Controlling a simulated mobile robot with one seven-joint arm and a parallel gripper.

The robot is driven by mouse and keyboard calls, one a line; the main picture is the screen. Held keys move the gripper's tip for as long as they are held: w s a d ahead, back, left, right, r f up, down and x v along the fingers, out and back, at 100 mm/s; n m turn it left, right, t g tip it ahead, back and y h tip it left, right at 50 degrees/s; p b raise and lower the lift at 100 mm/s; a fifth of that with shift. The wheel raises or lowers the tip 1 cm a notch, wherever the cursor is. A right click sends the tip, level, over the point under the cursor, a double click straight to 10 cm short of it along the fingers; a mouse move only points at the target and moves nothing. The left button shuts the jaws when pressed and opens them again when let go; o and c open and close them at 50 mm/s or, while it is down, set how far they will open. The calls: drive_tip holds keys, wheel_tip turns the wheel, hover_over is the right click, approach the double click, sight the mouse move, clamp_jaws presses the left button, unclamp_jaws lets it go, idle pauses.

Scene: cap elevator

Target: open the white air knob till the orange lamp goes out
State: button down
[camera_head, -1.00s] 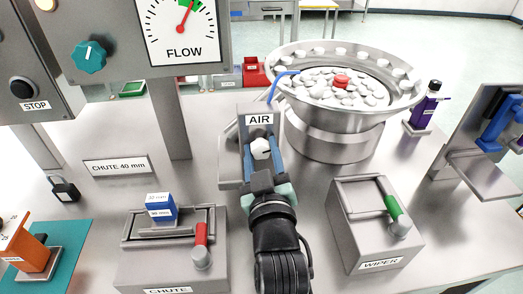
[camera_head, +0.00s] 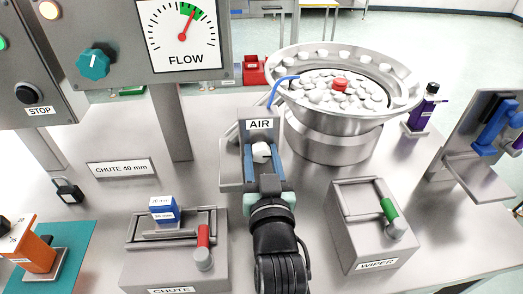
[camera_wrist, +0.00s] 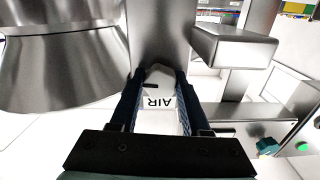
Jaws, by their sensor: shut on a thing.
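The white air knob (camera_head: 260,153) sits below the AIR label (camera_head: 260,125) on a grey block in the middle of the table. My gripper (camera_head: 262,157) is shut on it, one blue-lined finger on each side. In the wrist view the knob (camera_wrist: 160,76) shows between the fingertips, with a dark mark pointing left.
A bowl feeder (camera_head: 335,135) full of white caps and one red cap stands right behind the knob. The chute box (camera_head: 180,262) with a red handle is left of my arm. The wiper box (camera_head: 375,240) with a green handle is right of it.

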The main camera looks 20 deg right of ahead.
drive_tip(key=shift+m+p, duration=0.4)
drive_tip(key=shift+m, duration=0.7)
drive_tip(key=shift+c, duration=1.8)
unclamp_jaws()
drive_tip(key=b+v, duration=0.1)
drive_tip(key=v, duration=1.2)
drive_tip(key=shift+w+r, duration=0.1)
drive_tip(key=shift+r, duration=0.1)
